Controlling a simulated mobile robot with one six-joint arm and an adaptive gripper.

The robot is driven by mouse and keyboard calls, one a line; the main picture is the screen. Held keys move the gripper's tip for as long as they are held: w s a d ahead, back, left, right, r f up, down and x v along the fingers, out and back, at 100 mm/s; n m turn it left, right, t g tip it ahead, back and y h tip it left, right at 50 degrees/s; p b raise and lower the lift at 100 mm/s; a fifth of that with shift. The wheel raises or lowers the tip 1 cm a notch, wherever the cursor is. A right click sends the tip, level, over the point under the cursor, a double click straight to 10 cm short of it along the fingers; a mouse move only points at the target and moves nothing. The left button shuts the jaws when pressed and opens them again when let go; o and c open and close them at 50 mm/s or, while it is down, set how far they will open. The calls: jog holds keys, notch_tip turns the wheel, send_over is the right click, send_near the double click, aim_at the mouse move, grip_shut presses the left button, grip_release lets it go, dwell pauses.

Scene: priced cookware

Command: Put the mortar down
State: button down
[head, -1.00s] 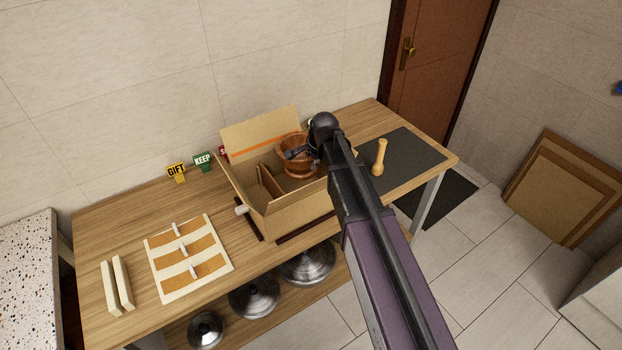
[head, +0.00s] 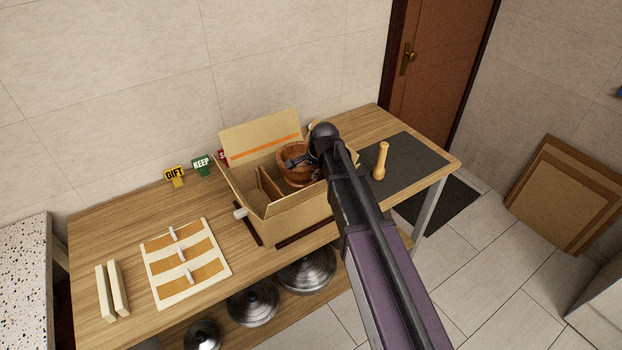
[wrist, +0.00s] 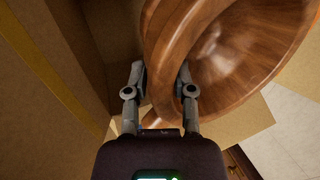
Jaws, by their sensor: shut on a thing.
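The mortar (head: 292,170) is a brown wooden bowl with a foot. It is inside the open cardboard box (head: 292,219) on the table, in the right part past a divider. My gripper (wrist: 162,82) is shut on the mortar's wall, which fills much of the wrist view (wrist: 240,60). In the head view my gripper (head: 300,160) is at the mortar's rim, partly hidden by my arm. Whether the mortar's foot touches the box floor is hidden by the box wall.
A pestle (head: 381,160) stands upright on a dark mat (head: 410,165) right of the box. Signs reading GIFT (head: 174,176) and KEEP (head: 202,166) stand behind. A sectioned board (head: 186,264) lies at left. Metal lids (head: 306,270) are on the shelf below.

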jog(key=shift+f+b, duration=1)
jog(key=shift+f, duration=0.3)
jog(key=shift+f, duration=0.25)
jog(key=shift+c, duration=2.3)
grip_release()
jog(key=shift+r, duration=0.15)
jog(key=shift+p+v, duration=0.85)
jog(key=shift+v, duration=0.15)
jog(key=p+v, duration=0.9)
jog(key=v, duration=0.1)
jog(key=shift+r+p, duration=0.15)
jog(key=shift+p, duration=0.2)
jog(key=shift+r, duration=0.15)
